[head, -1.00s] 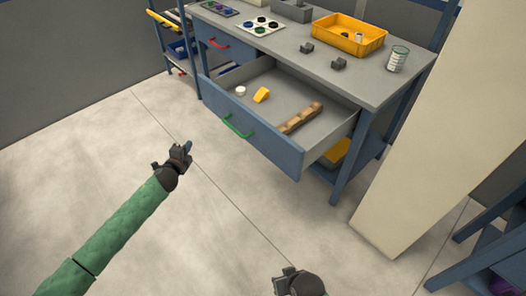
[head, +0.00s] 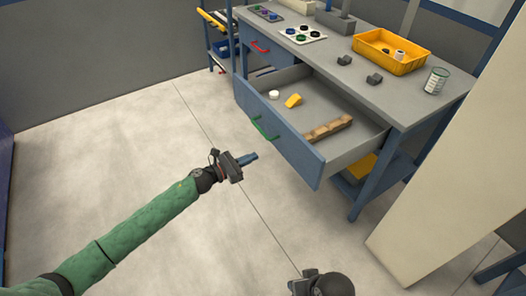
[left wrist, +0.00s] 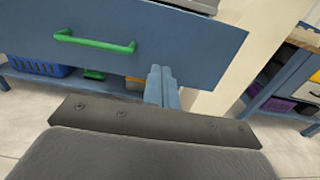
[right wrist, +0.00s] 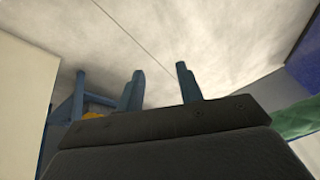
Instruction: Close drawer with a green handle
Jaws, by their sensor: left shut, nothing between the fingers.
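The drawer with the green handle (head: 265,128) is pulled open from the workbench. Its blue front (head: 290,144) faces my left arm, and the drawer holds a white round piece, a yellow block and a brown wooden piece. My left gripper (head: 252,158) is shut and empty, in front of the drawer front and apart from it. In the left wrist view the green handle (left wrist: 95,42) is left of the shut fingers (left wrist: 162,85). My right gripper (right wrist: 158,85) has its fingers apart with nothing between them; in the head view it is at the bottom edge, away from the drawer.
Another drawer with a red handle (head: 260,47) is closed at the left of the bench. The bench top (head: 330,68) carries a yellow tray (head: 391,52), a can (head: 436,80) and grey blocks. A beige pillar (head: 440,170) stands at the right. The floor before the drawer is clear.

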